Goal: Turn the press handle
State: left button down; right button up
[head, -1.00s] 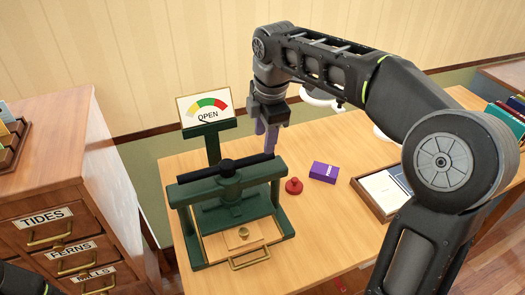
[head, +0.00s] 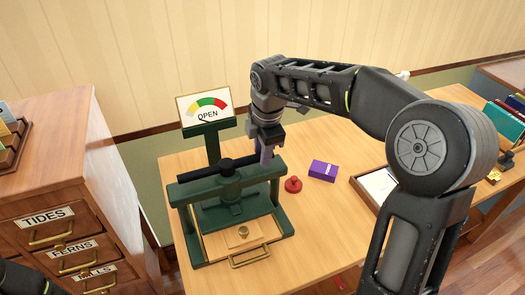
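The press is a dark green frame (head: 278,214) on the wooden table. Its black bar handle (head: 205,168) lies across the top, running from lower left to upper right. A gauge sign reading OPEN (head: 204,106) stands behind it. My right gripper (head: 266,154) points down at the handle's right end. Its purple-grey fingers overlap that end in the picture; I cannot tell whether they are closed on it.
A red knobbed stamp (head: 293,184) and a purple box (head: 323,171) lie right of the press. A tray with papers (head: 368,188) is further right, partly behind my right arm. A labelled drawer cabinet (head: 60,185) stands to the left.

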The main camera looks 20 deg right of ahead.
grip_shut()
dwell(1.0)
